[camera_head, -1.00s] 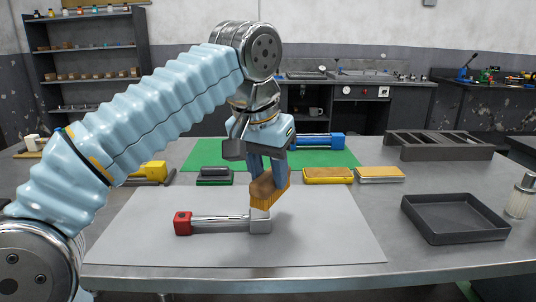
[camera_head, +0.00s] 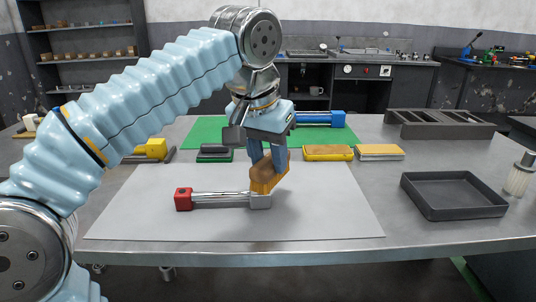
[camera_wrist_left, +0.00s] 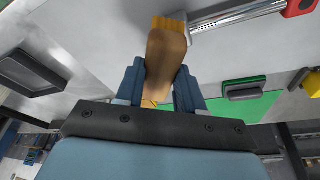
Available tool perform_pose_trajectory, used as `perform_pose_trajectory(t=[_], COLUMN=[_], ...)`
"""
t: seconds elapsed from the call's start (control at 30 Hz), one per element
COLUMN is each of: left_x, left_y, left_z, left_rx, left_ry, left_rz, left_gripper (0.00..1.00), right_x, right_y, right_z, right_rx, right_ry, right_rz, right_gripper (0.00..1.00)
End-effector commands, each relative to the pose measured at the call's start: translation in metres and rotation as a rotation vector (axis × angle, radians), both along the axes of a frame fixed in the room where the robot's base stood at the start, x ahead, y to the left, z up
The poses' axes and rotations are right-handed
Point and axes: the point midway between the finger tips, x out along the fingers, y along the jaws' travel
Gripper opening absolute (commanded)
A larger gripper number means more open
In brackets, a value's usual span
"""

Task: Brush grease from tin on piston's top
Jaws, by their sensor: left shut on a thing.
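My left gripper (camera_head: 268,152) is shut on a brush (camera_head: 268,169) with a brown wooden handle and orange-yellow bristles. The brush points down, and its bristles are at the grey end block of the piston (camera_head: 221,197); I cannot tell whether they touch. The piston is a shiny rod lying on the grey mat, with a red end on the left. In the left wrist view the brush (camera_wrist_left: 166,55) sits between the fingers, its bristles beside the rod (camera_wrist_left: 236,16). I cannot make out a grease tin. My right gripper is not in view.
The grey mat (camera_head: 330,215) is mostly clear. A dark empty tray (camera_head: 455,211) is at the right. Yellow blocks (camera_head: 328,153), a dark-and-green block (camera_head: 214,153) and a blue cylinder (camera_head: 320,118) stand behind. A slotted dark rack (camera_head: 440,124) is at the back right.

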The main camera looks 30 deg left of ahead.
Motion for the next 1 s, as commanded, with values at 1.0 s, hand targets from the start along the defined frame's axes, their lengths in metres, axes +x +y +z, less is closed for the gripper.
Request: perform_pose_trajectory(t=[1.0], left_x=[-0.001], left_y=[0.001], left_z=[-0.018], left_rx=[0.000], left_ry=[0.000], left_rz=[0.001], left_gripper=[0.03], right_x=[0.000], right_y=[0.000], right_z=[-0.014], right_rx=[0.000], right_ry=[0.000], right_rz=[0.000], right_gripper=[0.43])
